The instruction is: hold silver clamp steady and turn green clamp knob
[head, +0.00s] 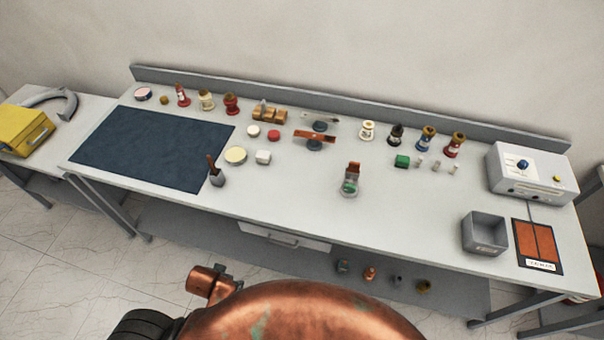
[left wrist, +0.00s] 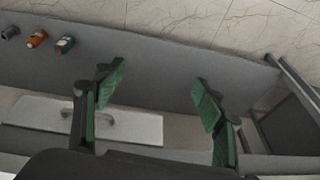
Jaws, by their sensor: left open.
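A small silver clamp (head: 345,192) stands on the grey workbench, a little right of its middle and near the front edge. It has a green part (head: 349,186), which may be the green knob, and a red-brown piece (head: 354,168) stands up behind it. They are too small to tell how they fit together. My left gripper (left wrist: 159,95) is open and empty in the left wrist view, its green-padded fingers spread wide, with the bench's drawer and lower shelf behind them. It does not show in the head view, and the clamp does not show in the left wrist view. My right gripper is not in view.
A dark blue mat (head: 150,150) covers the bench's left part. Several bushings and small parts line the back. A grey open box (head: 484,234) and a control box (head: 532,174) stand at the right. A drawer (left wrist: 60,122) and lower shelf (left wrist: 165,65) lie below. The bench around the clamp is clear.

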